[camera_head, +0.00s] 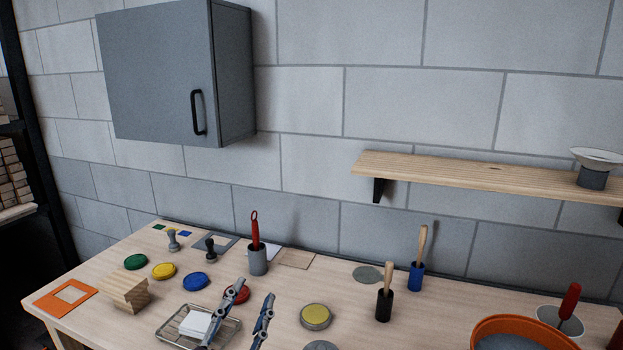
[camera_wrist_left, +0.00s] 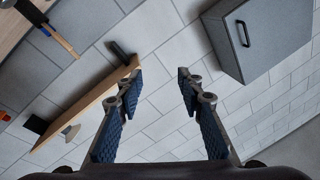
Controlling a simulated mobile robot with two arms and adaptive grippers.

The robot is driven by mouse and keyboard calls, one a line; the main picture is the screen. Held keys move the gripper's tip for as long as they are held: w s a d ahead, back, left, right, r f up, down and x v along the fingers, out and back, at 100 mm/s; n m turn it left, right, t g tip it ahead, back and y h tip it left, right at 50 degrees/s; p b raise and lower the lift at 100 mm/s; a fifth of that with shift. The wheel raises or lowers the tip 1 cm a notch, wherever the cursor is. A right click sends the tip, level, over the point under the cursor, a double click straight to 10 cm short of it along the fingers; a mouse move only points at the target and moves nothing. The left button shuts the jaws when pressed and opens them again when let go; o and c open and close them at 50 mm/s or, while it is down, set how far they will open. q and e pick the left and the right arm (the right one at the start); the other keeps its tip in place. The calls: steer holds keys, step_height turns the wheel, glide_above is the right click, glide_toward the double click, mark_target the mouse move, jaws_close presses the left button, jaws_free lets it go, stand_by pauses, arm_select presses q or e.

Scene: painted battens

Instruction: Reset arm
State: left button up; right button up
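My left gripper (camera_head: 255,291) is at the bottom centre of the head view, in front of the table's near part. Its two fingers stand apart and point up. In the left wrist view the same gripper (camera_wrist_left: 159,75) is open, with blue ridged pads and nothing between them. Past the fingers, that view shows the block wall. In the head view the left gripper overlaps a wire tray (camera_head: 170,330) and partly hides a red disc (camera_head: 243,296). My right gripper is not in view.
The table (camera_head: 345,292) holds green (camera_head: 135,262), yellow (camera_head: 164,271) and blue (camera_head: 196,281) discs, a wooden block (camera_head: 123,293), handled tools in cups and an orange bowl (camera_head: 520,328). A grey cabinet (camera_head: 160,75) and a wooden shelf (camera_head: 450,172) are on the wall.

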arm_select(q)
steer(key=s+a+f+n+g+y, duration=0.2)
steer(key=s+a+f+g, duration=0.1)
steer(key=f, duration=0.4)
steer(key=s+a+f+n+g+y, duration=0.1)
steer(key=s+a+f+n+g, duration=0.2)
steer(key=f, duration=0.5)
steer(key=s+a+f+g+y, duration=0.2)
steer(key=s+a+f+g, duration=0.15)
steer(key=f, duration=0.35)
steer(key=s+f+n+g+h, duration=0.1)
steer(key=s+f+g, duration=0.3)
steer(key=s, duration=0.5)
steer(key=s+f+n+g, duration=0.1)
steer(key=s+f+g, duration=0.2)
steer(key=s+f, duration=0.5)
step_height(320, 180, down, 25)
steer(key=s+b, duration=0.1)
steer(key=s, duration=0.1)
steer(key=s+a+f+g, duration=0.1)
steer(key=s+f, duration=0.7)
steer(key=f, duration=0.1)
steer(key=s+a+f+g+b, duration=0.1)
steer(key=s+a+f, duration=0.1)
steer(key=s+f, duration=0.7)
steer(key=shift+s+a+f+m+b, duration=0.25)
steer(key=shift+s+f+m+b, duration=0.05)
steer(key=shift+m, duration=0.1)
